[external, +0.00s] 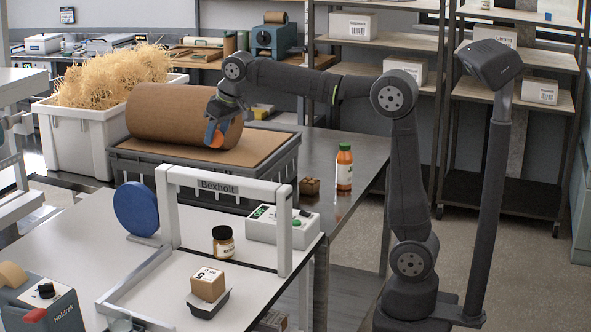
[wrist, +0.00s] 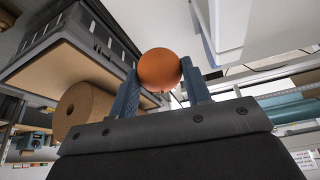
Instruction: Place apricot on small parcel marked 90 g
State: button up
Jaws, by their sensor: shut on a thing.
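My gripper (external: 214,131) is in front of the big brown paper roll, above the dark crate. It is shut on the apricot (wrist: 160,69), an orange ball between the two blue fingers in the wrist view. In the external view the apricot (external: 213,135) shows partly, as an orange patch at the fingers. A small brown parcel (external: 208,284) with a white label sits on a small black tray (external: 209,304) on the near white table; its mark is too small to read surely.
The paper roll (external: 178,114) lies on the cardboard-topped crate (external: 279,170). A grey frame (external: 220,184) labelled Bexholt stands over the white table, with a blue disc (external: 136,209) at its left. A dark jar (external: 223,242), a device with a green display (external: 277,230) and an orange bottle (external: 344,168) stand nearby.

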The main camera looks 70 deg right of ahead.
jog(key=s+a+n, duration=0.1)
jog(key=s+a, duration=0.1)
jog(key=a, duration=0.2)
jog(key=s+a+n+y, duration=0.1)
jog(key=s+a, duration=0.1)
jog(key=a, duration=0.1)
jog(key=s+a+f+n, duration=0.1)
jog(key=s+a, duration=0.1)
jog(key=a, duration=0.2)
jog(key=shift+a+n+y, duration=0.3)
jog(key=shift+a+n, duration=0.05)
jog(key=shift+n, duration=0.05)
jog(key=s+a+f+n+y, duration=0.1)
jog(key=s+a+n, duration=0.2)
jog(key=s+a, duration=0.55)
send_over(202, 275)
jog(key=s+d, duration=0.1)
jog(key=s, duration=0.1)
notch_tip(202, 275, down, 12)
jog(key=shift+w+d+f, duration=0.1)
jog(key=shift+w, duration=0.05)
jog(key=shift+f, duration=2.05)
jog(key=shift+f, duration=0.1)
jog(key=o, duration=1)
